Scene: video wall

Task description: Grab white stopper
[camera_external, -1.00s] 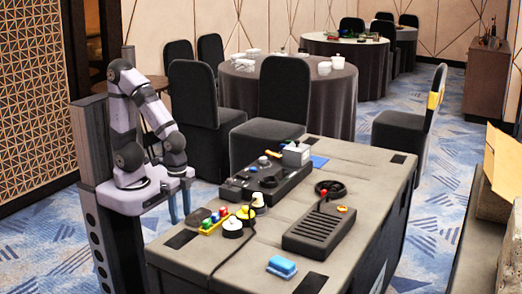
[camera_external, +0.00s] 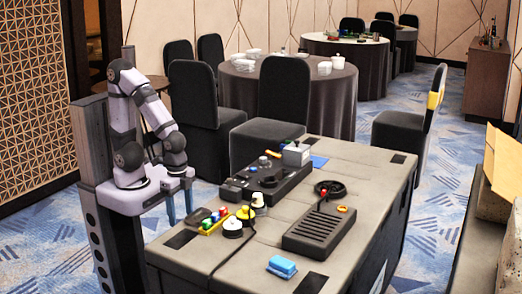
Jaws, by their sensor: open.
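A white round piece with a dark top (camera_external: 232,228) sits on the near left part of the grey table. A smaller white piece (camera_external: 258,199) stands behind it, by the front edge of a black device (camera_external: 290,180). I cannot tell for sure which of the two is the white stopper. My gripper (camera_external: 180,211) points down with its two blue fingers apart and nothing between them. It hangs beside the table's left edge, left of both white pieces and clear of them.
A row of coloured pieces (camera_external: 213,221) and a yellow piece (camera_external: 245,212) lie close to the white ones. A black slotted box (camera_external: 318,234) and a blue block (camera_external: 282,266) lie to the right. A dark cord crosses the table.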

